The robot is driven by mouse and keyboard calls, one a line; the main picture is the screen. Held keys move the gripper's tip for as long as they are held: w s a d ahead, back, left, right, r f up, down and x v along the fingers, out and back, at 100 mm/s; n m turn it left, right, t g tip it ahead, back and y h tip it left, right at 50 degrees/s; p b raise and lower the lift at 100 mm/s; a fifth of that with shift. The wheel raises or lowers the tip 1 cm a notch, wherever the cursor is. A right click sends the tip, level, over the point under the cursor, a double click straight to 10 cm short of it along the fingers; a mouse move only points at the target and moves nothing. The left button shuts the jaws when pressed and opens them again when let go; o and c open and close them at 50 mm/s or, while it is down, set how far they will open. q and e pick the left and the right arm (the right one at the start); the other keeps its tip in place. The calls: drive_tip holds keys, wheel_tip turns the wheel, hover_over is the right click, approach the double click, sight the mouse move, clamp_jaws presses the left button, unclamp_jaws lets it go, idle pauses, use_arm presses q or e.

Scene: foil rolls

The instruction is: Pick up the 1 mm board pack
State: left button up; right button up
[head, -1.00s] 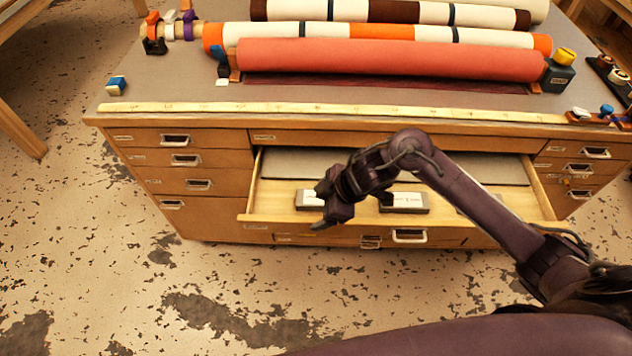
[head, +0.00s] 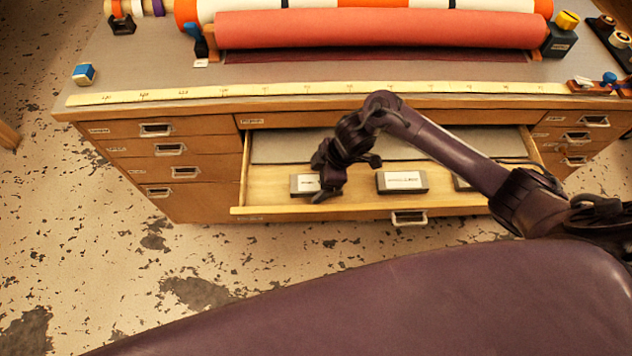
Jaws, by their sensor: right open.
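The open drawer (head: 236,210) holds several small grey packs with white labels, and I cannot read which one is 1 mm. The left pack (head: 305,192) is partly hidden by my right gripper. The middle pack (head: 403,181) shows whole. The right pack (head: 463,184) is partly covered by my right arm. My right gripper (head: 345,180) is open and empty, pointing down over the drawer between the left and middle packs, nearer the left one. Whether it touches the left pack cannot be told. My left gripper is not in view.
A grey sheet (head: 290,146) lies at the back of the drawer. The cabinet top carries a long yellow ruler (head: 250,92) along its front edge, a red roll (head: 380,28), a blue block (head: 84,74) and a dark bottle with a yellow cap (head: 561,38).

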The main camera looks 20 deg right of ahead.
drive_tip(key=c, duration=0.6)
drive_tip(key=shift+c, duration=2.4)
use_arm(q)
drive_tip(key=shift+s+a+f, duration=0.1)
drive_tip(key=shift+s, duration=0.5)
use_arm(e)
drive_tip(key=shift+c, duration=0.4)
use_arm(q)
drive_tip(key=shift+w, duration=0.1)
